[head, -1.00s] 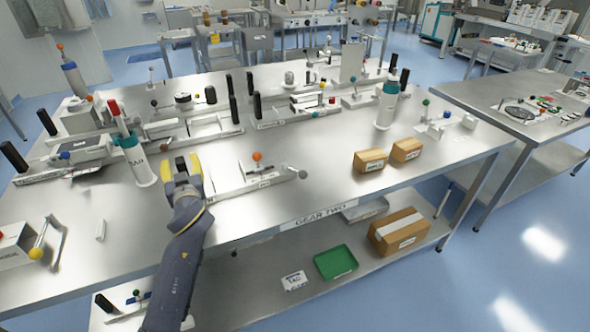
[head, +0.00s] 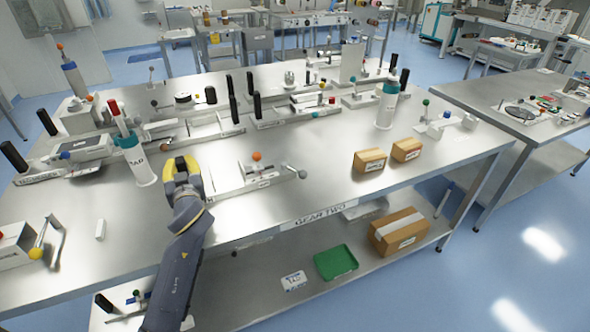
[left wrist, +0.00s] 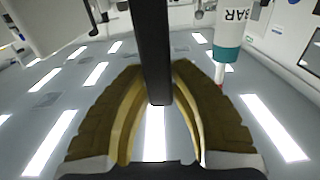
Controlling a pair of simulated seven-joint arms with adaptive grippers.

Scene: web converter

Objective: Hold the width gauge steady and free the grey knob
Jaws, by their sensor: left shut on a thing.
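A low pale gauge base (head: 225,184) lies near the table's front edge, with an orange ball (head: 257,156) on top. A lever with a grey knob (head: 302,174) sticks out at its right end. I take this for the width gauge; its label is too small to read. My left gripper (head: 181,164) is at the base's left end, its yellow fingers shut on an upright black handle (left wrist: 153,50), seen between the finger pads in the left wrist view. No gripper is at the grey knob. My right gripper is not in view.
A white bottle with a teal band (head: 138,163) stands close behind and left of my left gripper. Black-handled fixtures (head: 200,130) line the table behind. Two cardboard boxes (head: 370,160) stand to the right. The tabletop between gauge and boxes is clear.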

